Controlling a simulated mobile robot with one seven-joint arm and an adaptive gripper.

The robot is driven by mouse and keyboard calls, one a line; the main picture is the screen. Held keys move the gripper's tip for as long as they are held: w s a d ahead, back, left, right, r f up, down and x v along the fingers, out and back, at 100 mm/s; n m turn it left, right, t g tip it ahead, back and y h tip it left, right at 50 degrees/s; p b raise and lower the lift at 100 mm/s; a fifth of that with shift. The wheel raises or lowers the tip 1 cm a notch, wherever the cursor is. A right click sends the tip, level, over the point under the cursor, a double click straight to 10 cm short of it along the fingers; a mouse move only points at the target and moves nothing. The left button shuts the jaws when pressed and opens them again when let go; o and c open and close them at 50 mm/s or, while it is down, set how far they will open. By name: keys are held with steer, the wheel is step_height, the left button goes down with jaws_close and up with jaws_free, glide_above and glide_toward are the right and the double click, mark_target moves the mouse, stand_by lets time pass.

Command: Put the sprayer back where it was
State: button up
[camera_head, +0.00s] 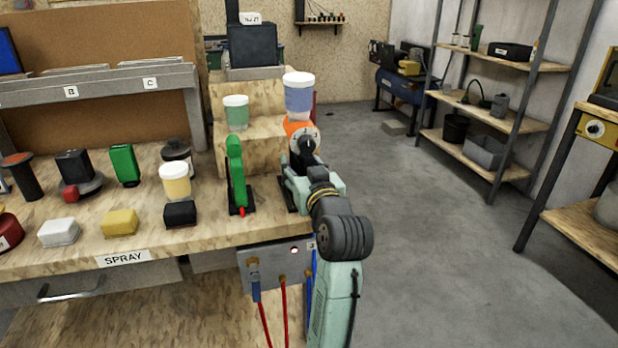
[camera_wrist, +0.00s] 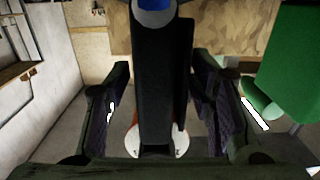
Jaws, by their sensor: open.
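An orange sprayer (camera_head: 291,127) with a blue, white-lidded cup (camera_head: 299,97) stands upright at the bench's right end. A green sprayer (camera_head: 237,172) with a green, white-lidded cup (camera_head: 236,113) stands upright just left of it on a black stand (camera_head: 242,203). My gripper (camera_head: 303,165) is at the orange sprayer, hiding much of its lower part. In the wrist view my gripper (camera_wrist: 158,90) is open, one finger on each side of a dark upright handle (camera_wrist: 160,75), with gaps visible. Part of the green sprayer (camera_wrist: 290,75) shows at the right, close outside the right finger.
The bench (camera_head: 140,240), labelled SPRAY, holds several jars, blocks and tools to the left. A stepped wooden block (camera_head: 250,145) rises behind the sprayers. A grey panel with hoses (camera_head: 270,265) hangs below the bench edge. Open floor (camera_head: 430,250) lies to the right.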

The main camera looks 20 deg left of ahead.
steer(key=b+v, duration=0.4)
steer(key=v, duration=0.7)
steer(key=shift+b, duration=0.3)
